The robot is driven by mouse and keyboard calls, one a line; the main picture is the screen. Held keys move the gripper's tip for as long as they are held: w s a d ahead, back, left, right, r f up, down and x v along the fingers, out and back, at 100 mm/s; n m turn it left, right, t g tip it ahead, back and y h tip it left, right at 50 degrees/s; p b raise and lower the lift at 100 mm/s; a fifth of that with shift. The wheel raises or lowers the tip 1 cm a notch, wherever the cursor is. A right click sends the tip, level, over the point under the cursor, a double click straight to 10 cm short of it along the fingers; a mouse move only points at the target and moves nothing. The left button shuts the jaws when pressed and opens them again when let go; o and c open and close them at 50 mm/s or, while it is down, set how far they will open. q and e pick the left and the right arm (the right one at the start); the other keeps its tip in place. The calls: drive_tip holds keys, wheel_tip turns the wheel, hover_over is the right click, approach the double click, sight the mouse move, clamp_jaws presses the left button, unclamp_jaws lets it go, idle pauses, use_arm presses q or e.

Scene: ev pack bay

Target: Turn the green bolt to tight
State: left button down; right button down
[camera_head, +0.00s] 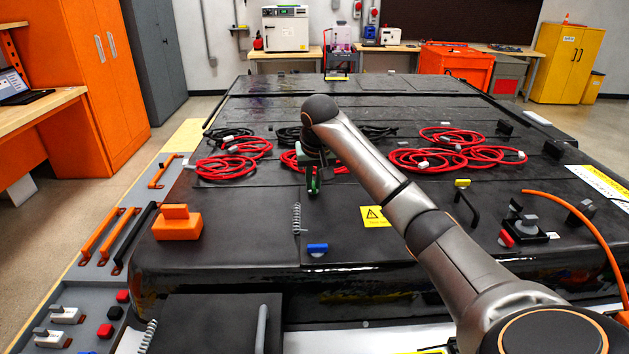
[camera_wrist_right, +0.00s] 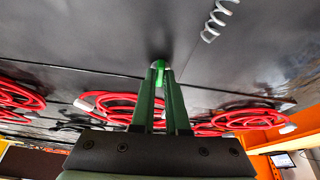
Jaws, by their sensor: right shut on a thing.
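The green bolt (camera_wrist_right: 159,72) shows in the right wrist view as a bright green piece between the fingertips, standing at the black pack surface (camera_wrist_right: 225,95). My right gripper (camera_wrist_right: 161,76) has its two dark green fingers shut on it. In the head view my right gripper (camera_head: 314,189) points down at the pack lid (camera_head: 345,185) near its middle, and its fingers hide most of the bolt. I cannot tell from these frames how far the bolt is turned. My left gripper is not in view.
Red cable coils (camera_head: 430,159) lie behind and beside the gripper. A spring (camera_head: 297,218), a blue clip (camera_head: 317,249) and a yellow warning label (camera_head: 375,216) are on the lid nearer me. An orange block (camera_head: 177,224) sits at the left, and a black handle (camera_head: 467,205) stands at the right.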

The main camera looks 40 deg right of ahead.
drive_tip(key=shift+m, duration=0.5)
drive_tip(key=c, duration=0.9)
unclamp_jaws()
drive_tip(key=v, duration=1.2)
drive_tip(key=shift+w+a+r, duration=0.1)
drive_tip(key=shift+a+r, duration=0.2)
drive_tip(key=shift+f, duration=0.1)
